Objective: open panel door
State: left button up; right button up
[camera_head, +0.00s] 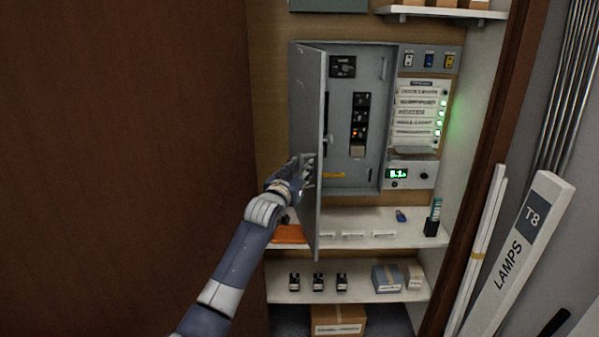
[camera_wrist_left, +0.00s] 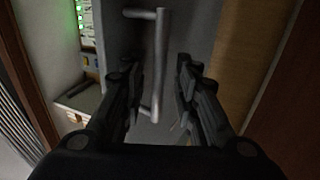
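The grey panel door (camera_head: 309,120) stands swung out from the left side of the electrical panel (camera_head: 345,185), whose inside with its breakers shows. My left gripper (camera_head: 306,168) is at the door's outer face, low down near its free edge. In the left wrist view, the door's grey bar handle (camera_wrist_left: 161,45) runs upright between the two fingers of my left gripper (camera_wrist_left: 160,80). The fingers are apart, with visible gaps to the bar. In the head view the handle is hidden by the door and hand. My right gripper is not in view.
A shelf (camera_head: 380,238) below the panel holds small items and an orange object (camera_head: 289,234). A lower shelf (camera_head: 300,297) carries several black parts and a blue box (camera_head: 387,278). A lamp carton (camera_head: 520,250) leans at the right. A brown door leaf (camera_head: 120,150) fills the left.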

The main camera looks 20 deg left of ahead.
pick_arm(q)
jog(key=s, duration=1.2)
dwell(0.3)
jog(key=s+d+f+g+b, duration=0.1)
jog(key=s+f+g, duration=0.25)
jog(key=f, duration=1.35)
jog(key=s+f+g+b, duration=0.2)
jog(key=s+f, duration=0.3)
jog(key=f, duration=1.1)
jog(key=s+d+f+g+b, duration=0.1)
jog(key=s+f+g, duration=0.3)
jog(key=f, duration=1.3)
jog(key=s+f+m+g+b, duration=0.1)
jog(key=s+f+g, duration=0.1)
jog(key=s+f, duration=1.2)
jog(key=s+d+f+g+b, duration=0.1)
jog(key=s+f, duration=0.4)
jog(key=s, duration=0.6)
jog(key=s+f+m+g+b, duration=0.1)
jog(key=s+f, duration=0.5)
jog(key=s, duration=0.6)
jog(key=s+d+f+g, duration=0.1)
jog(key=s+f+g, duration=0.2)
jog(key=s, duration=0.9)
notch_tip(320, 180, down, 2)
jog(key=shift+d+f+b, duration=0.2)
jog(key=shift+d+b, duration=0.1)
jog(key=shift+b, duration=0.1)
